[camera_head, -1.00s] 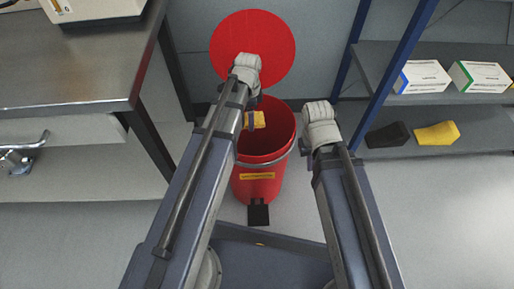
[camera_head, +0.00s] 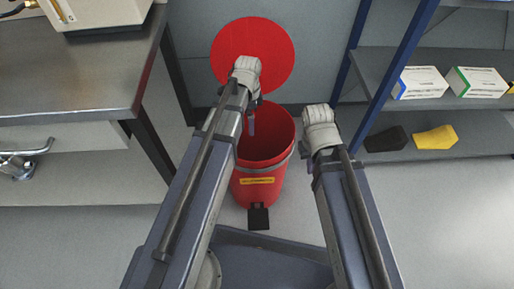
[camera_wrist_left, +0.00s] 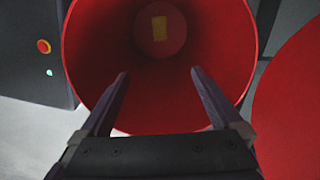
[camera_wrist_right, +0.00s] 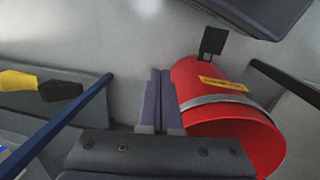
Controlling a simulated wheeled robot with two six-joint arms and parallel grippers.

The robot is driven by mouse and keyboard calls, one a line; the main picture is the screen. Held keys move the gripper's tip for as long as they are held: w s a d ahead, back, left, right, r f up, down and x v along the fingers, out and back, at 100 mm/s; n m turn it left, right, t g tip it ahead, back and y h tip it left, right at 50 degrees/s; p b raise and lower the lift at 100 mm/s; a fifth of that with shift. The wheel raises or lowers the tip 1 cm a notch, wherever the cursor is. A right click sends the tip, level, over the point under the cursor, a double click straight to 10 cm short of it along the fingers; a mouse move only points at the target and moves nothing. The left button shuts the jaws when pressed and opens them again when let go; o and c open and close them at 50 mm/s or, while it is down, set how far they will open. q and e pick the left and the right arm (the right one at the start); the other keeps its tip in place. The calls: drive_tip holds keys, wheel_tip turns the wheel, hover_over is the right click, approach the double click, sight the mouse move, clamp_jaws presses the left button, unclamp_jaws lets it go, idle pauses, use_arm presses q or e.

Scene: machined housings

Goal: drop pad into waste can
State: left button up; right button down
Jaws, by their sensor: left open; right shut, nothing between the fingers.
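The red waste can (camera_head: 262,188) stands on the floor in the middle of the head view, with its round red lid (camera_head: 252,50) raised behind it. The yellow pad (camera_wrist_left: 160,28) lies at the bottom of the can in the left wrist view. My left gripper (camera_wrist_left: 158,75) is open and empty above the can's mouth; in the head view its fingers (camera_head: 251,122) point down into it. My right gripper (camera_wrist_right: 160,75) is shut and empty beside the can, which also shows at the right of the right wrist view (camera_wrist_right: 235,135).
A metal bench (camera_head: 80,75) stands at the left. A black pedal (camera_head: 258,217) sticks out at the can's front.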

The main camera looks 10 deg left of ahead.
use_arm(q)
wheel_tip(320, 180, up, 6)
drive_tip(key=p, duration=0.5)
drive_tip(key=shift+r, duration=0.1)
drive_tip(key=s+d+n+y, duration=0.1)
drive_tip(key=s+d+n, duration=0.9)
drive_tip(key=s, duration=0.4)
wheel_tip(320, 180, up, 27)
drive_tip(key=p, duration=2.7)
drive_tip(key=shift+s+d+r, duration=0.15)
drive_tip(key=shift+d, duration=0.1)
